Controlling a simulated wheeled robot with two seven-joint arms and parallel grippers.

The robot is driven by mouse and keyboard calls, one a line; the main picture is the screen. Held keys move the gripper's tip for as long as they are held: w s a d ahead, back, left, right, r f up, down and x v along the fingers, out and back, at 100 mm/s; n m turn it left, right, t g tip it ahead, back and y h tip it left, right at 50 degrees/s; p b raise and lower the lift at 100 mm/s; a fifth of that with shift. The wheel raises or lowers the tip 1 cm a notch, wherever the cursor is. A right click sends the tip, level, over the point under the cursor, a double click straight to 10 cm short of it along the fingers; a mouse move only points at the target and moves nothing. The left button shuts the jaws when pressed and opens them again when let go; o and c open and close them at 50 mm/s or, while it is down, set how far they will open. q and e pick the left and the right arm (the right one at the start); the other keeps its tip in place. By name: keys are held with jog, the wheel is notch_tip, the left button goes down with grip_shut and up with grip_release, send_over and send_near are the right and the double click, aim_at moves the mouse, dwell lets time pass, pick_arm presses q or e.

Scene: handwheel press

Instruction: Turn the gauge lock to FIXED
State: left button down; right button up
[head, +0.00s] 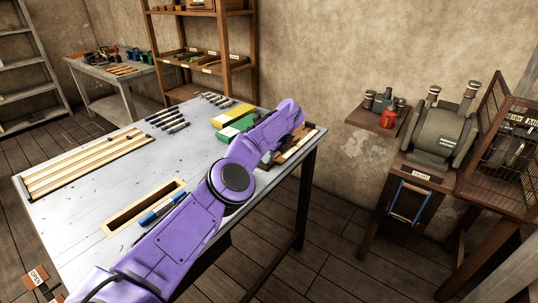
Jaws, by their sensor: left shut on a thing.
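My left arm reaches across the table from the bottom of the head view. Its gripper (268,158) points down at the wooden fixture (303,144) on the table's right end. The gripper is shut on a small part there, apparently the gauge lock. The lock itself is hidden behind my purple wrist and fingers, so its setting and any FIXED marking cannot be read. My right gripper is not in view.
The grey table (110,195) holds a slatted wooden board (85,165), rows of dark tools (167,120), a shallow wooden frame (125,217), a blue marker (155,212), and yellow and green boxes (233,115). A grey machine (440,130) stands at right. Open floor lies between.

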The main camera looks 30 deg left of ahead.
pick_arm(q)
jog(key=c, duration=1.1)
grip_release()
jog(key=shift+r, duration=0.1)
jog(key=p+v, duration=0.1)
jog(key=v, duration=0.9)
jog(key=shift+r, duration=0.2)
